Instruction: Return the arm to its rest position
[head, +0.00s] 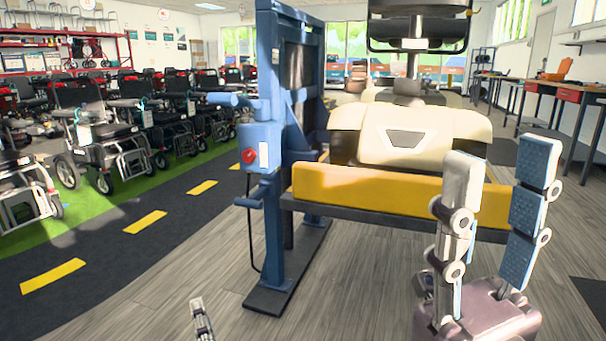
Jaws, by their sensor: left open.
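My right gripper (502,170) stands large in the lower right of the head view, pointing up. Its two padded fingers are apart, with nothing between them. It appears in front of the yellow bar (370,190) of the blue lift; I cannot tell whether they touch. Only a small part of my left gripper (201,318) shows at the bottom edge, left of the lift's foot. It is open; the rest of it is out of the picture.
The blue lift frame (270,150) with a red button (248,156) stands ahead, a cream scooter (405,135) behind its yellow bar. Wheelchairs (105,135) line the green strip at left. A workbench (560,90) is at right. Grey floor (150,290) is clear at lower left.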

